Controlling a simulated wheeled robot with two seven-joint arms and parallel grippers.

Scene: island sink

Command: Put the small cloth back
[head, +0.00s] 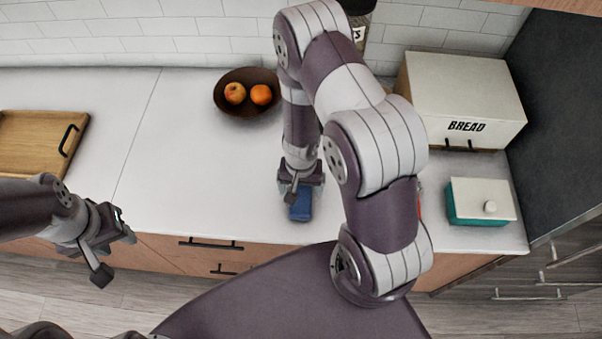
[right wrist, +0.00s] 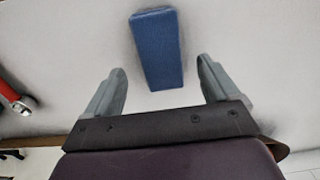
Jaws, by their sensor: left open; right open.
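A small folded blue cloth (head: 300,205) lies on the white counter near its front edge. In the right wrist view the cloth (right wrist: 158,48) is a narrow blue block lying between and beyond the fingertips. My right gripper (right wrist: 158,80) is open above the cloth, with a finger to each side and nothing held. In the head view my right gripper (head: 300,185) hides the back part of the cloth. My left gripper (head: 112,252) is open and empty, in front of the counter at the left.
A bowl (head: 232,103) with two fruits stands at the back. A wooden tray (head: 30,145) is at the left. A bread box (head: 465,95) and a teal box with a white lid (head: 480,202) stand at the right. The counter's left middle is clear.

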